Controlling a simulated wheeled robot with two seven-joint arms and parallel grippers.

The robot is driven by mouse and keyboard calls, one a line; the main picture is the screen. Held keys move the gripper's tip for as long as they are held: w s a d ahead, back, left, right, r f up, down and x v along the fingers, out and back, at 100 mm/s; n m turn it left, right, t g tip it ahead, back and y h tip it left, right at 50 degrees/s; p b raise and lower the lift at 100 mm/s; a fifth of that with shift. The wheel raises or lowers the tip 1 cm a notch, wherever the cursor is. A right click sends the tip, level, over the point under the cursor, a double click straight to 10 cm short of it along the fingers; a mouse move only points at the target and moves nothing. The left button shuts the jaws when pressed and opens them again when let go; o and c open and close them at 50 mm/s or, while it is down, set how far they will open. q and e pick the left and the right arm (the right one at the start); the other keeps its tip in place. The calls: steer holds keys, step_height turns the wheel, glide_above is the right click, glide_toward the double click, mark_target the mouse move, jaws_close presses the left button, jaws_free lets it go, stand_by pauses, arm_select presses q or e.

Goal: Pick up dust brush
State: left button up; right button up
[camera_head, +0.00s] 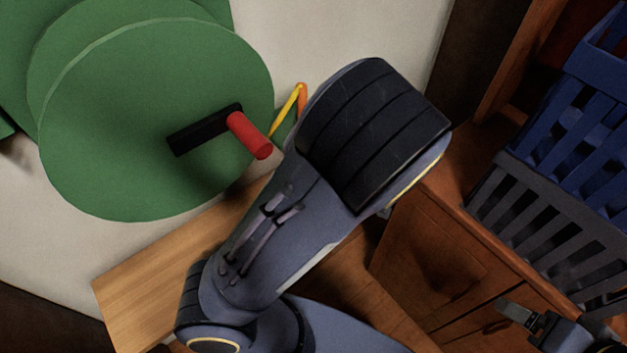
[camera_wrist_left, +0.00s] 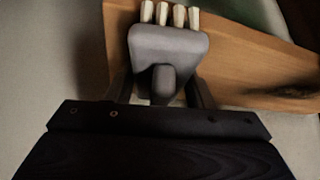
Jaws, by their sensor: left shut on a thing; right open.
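The dust brush (camera_wrist_left: 168,42) shows in the left wrist view as a grey head with several pale bristle tufts at its far edge. My left gripper (camera_wrist_left: 161,88) is shut on its grey narrow part, with a dark finger on each side. The brush is over or against a wooden surface; the gap between them cannot be told. In the head view I cannot make out the brush or my left gripper. My right gripper (camera_head: 520,314) is partly in view at the lower right of the head view, open, near the brown cabinet.
Large green discs (camera_head: 130,110) with a black and red handle (camera_head: 248,135) fill the upper left. A yellow and orange item (camera_head: 299,98) lies beside my arm. A wooden board (camera_head: 150,290), a brown cabinet (camera_head: 440,250), and blue (camera_head: 580,110) and grey (camera_head: 545,225) crates are around.

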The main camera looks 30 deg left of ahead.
arm_select(q)
steer(key=s+d, duration=0.2)
steer(key=d, duration=1)
steer(key=shift+s+d, duration=0.15)
steer(key=shift+s, duration=0.05)
